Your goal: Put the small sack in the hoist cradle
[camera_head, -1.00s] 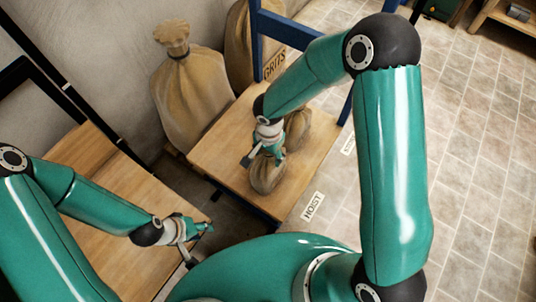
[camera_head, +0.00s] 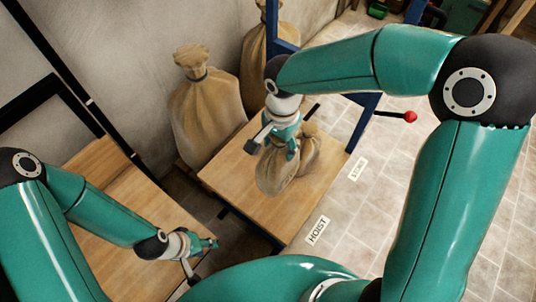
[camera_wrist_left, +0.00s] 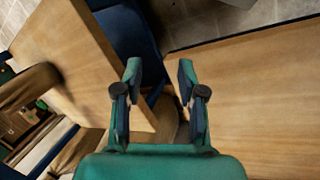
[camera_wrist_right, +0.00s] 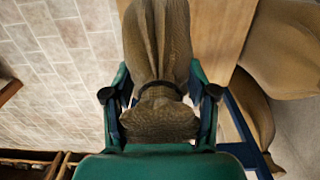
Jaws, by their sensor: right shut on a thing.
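My right gripper (camera_head: 284,142) is shut on the tied neck of a small brown sack (camera_head: 273,176). The sack fills the upper middle of the right wrist view (camera_wrist_right: 158,45), its neck between the fingers. In the head view it hangs over the wooden platform (camera_head: 228,180) with a blue frame; I cannot tell whether it touches the boards. A second brown sack (camera_head: 313,152) stands on the platform just behind it, partly hidden. My left gripper (camera_head: 208,243) is empty, near the right edge of the left wooden table; its fingers stand apart in the left wrist view (camera_wrist_left: 160,85).
Two large tied sacks (camera_head: 205,110) stand against the wall behind the platform. A "HOIST" label (camera_head: 317,230) lies beside the platform's right edge. A red-knobbed lever (camera_head: 410,117) sticks out from the blue frame. The left table (camera_head: 100,195) is bare. Tiled floor at right is free.

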